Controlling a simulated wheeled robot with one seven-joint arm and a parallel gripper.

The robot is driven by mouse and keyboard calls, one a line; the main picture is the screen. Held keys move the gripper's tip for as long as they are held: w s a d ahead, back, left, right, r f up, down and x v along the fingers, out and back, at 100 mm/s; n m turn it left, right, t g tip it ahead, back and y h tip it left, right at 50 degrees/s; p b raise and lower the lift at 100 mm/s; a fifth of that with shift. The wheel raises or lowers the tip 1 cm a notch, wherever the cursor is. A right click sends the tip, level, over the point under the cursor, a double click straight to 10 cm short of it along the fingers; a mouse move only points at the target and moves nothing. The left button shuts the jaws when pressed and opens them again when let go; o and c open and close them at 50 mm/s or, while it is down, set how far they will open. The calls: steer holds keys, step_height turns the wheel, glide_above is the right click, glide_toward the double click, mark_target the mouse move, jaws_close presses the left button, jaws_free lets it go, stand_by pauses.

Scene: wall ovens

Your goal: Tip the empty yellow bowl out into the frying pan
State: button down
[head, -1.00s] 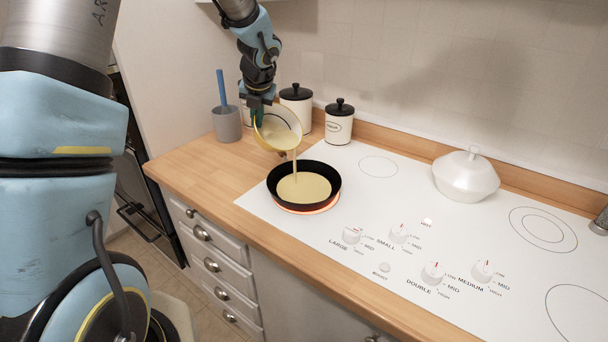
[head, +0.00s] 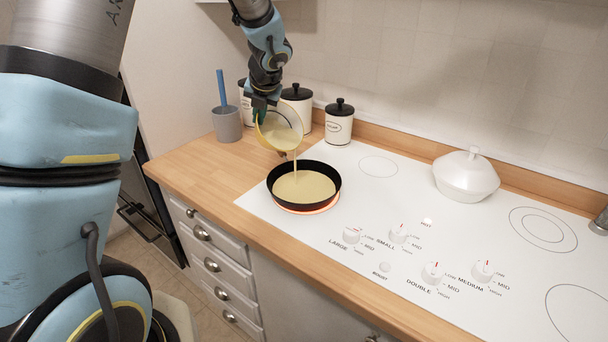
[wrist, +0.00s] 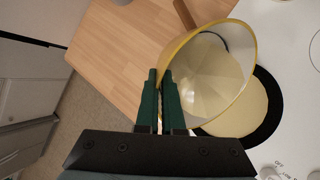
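The bowl (head: 281,123), yellow outside and pale inside, is tipped over the frying pan. It is not empty: pale batter lies inside, and a thin stream (head: 295,161) runs from its lower lip into the pan. My gripper (head: 261,108) is shut on the bowl's rim; in the wrist view, its green fingers (wrist: 160,88) pinch the rim beside the open mouth of the bowl (wrist: 205,70). The black frying pan (head: 277,199) sits level on a glowing red burner, with a broad pool of batter (head: 304,188) in it. The bowl partly hides the pan in the wrist view.
White canisters with black lids (head: 339,126) stand behind, close to the bowl. A grey cup (head: 227,124) with a blue-handled tool is at left. A white lidded pot (head: 466,178) stands on the hob at right. The wooden counter (head: 205,166) in front is clear.

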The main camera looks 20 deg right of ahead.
steer(key=shift+s+d+r+t, duration=0.25)
steer(key=shift+s+r+t, duration=0.1)
steer(key=shift+r+t, duration=0.15)
stand_by(0.3)
steer(key=shift+s+d+r+t+y+b, duration=0.15)
steer(key=shift+s+r+t+y+b, duration=0.2)
steer(key=shift+b, duration=0.55)
steer(key=shift+s+d+r+m+t+y+b, duration=0.25)
steer(key=shift+t+b, duration=0.2)
steer(key=shift+b, duration=1)
steer(key=shift+s+r+m+t+b, duration=0.1)
steer(key=shift+s+t+b, duration=0.3)
steer(key=shift+b, duration=1)
steer(key=w+f+g+p, duration=0.1)
steer(key=p, duration=0.2)
steer(key=w+a+f+g+h+p, duration=0.1)
steer(key=g+p, duration=0.1)
steer(key=p, duration=0.2)
steer(key=shift+w+a, duration=0.2)
steer(key=shift+w, duration=0.1)
steer(key=shift+d+f, duration=0.1)
steer(key=shift+d, duration=0.05)
